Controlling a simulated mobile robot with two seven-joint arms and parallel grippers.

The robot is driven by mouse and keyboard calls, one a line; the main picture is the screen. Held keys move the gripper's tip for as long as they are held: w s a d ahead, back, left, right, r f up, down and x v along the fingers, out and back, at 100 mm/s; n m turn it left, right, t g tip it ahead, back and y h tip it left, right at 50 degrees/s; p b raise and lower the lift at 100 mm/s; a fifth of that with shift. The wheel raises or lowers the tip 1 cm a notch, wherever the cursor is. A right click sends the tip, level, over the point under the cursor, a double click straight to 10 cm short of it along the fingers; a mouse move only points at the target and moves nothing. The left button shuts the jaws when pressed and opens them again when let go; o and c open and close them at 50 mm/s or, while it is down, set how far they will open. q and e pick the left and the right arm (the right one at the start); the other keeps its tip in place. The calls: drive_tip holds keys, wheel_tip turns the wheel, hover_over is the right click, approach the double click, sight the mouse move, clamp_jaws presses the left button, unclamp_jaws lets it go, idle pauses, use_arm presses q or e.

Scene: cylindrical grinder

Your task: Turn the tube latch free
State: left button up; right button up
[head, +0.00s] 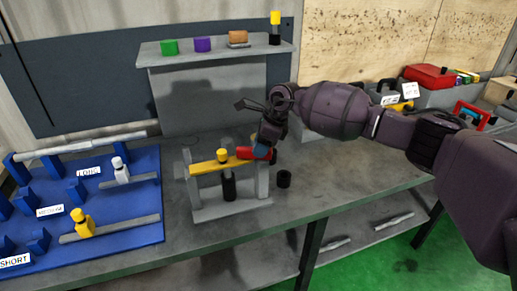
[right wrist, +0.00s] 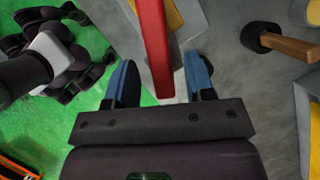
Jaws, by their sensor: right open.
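The tube latch (head: 210,167) is a yellow bar with a red end, lying across the top of a grey two-post stand (head: 232,212). A dark upright tube (head: 229,188) stands between the posts under the bar. My right gripper (head: 262,148) is at the red end, coming from the right. In the right wrist view the red end (right wrist: 154,45) reaches between the open blue fingers of my right gripper (right wrist: 162,85). I cannot tell whether either finger touches it. My left gripper is not in view.
A blue rack (head: 130,232) with tubes stands at the left. A small black cylinder (head: 284,179) is on the bench right of the stand. A grey shelf (head: 215,48) with coloured blocks is behind. A red case (head: 429,76) sits far right. Bench in front of the stand is narrow.

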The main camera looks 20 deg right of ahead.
drive_tip(key=shift+x, duration=0.85)
clamp_jaws()
